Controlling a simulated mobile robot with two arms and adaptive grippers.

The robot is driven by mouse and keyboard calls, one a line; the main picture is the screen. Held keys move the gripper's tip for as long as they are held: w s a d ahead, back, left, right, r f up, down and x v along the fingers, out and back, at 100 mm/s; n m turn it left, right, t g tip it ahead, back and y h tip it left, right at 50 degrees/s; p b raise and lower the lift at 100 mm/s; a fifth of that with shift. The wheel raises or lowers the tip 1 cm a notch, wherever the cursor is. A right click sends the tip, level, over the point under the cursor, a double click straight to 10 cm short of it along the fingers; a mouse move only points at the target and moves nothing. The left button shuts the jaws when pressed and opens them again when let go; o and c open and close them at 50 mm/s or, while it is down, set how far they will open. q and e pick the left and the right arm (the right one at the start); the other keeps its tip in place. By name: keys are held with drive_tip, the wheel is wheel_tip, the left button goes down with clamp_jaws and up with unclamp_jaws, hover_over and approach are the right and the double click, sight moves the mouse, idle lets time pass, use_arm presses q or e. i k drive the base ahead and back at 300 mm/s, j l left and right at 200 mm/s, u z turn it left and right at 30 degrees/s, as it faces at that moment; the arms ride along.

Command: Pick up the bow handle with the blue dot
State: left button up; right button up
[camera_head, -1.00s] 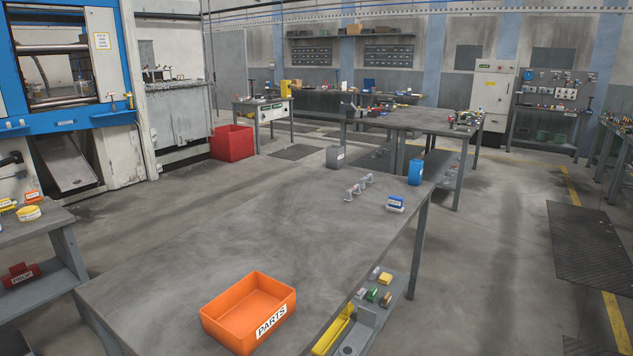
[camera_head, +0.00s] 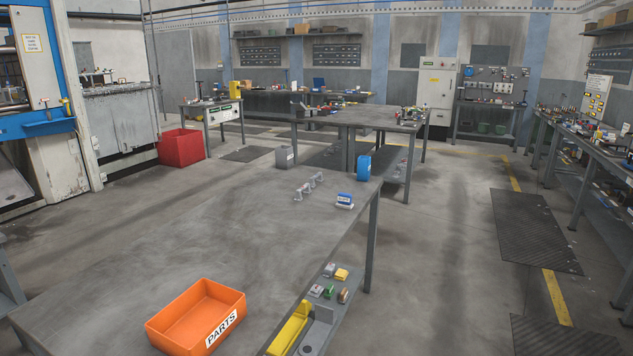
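Several small grey bow handles (camera_head: 310,186) stand close together in a row near the far end of the grey workbench (camera_head: 190,235). They are too small in the head view to tell which one bears a blue dot. A blue and white box (camera_head: 345,201) is just to their right. Neither of my grippers is in view.
An orange PARTS bin (camera_head: 236,312) stands on the near end of the bench. A blue roll (camera_head: 364,168) and a grey container (camera_head: 285,157) stand at its far end. The shelf below holds a yellow tray (camera_head: 288,330) and small parts.

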sight(318, 176)
drive_tip(key=i+l+z, duration=0.3)
drive_tip(key=i+l, duration=0.15)
drive_tip(key=i+l+z, duration=0.3)
drive_tip(key=i, duration=0.35)
drive_tip(key=i+l+z, duration=0.25)
drive_tip(key=i, duration=0.3)
drive_tip(key=i+z, duration=0.3)
drive_tip(key=i, duration=0.25)
drive_tip(key=j, duration=0.05)
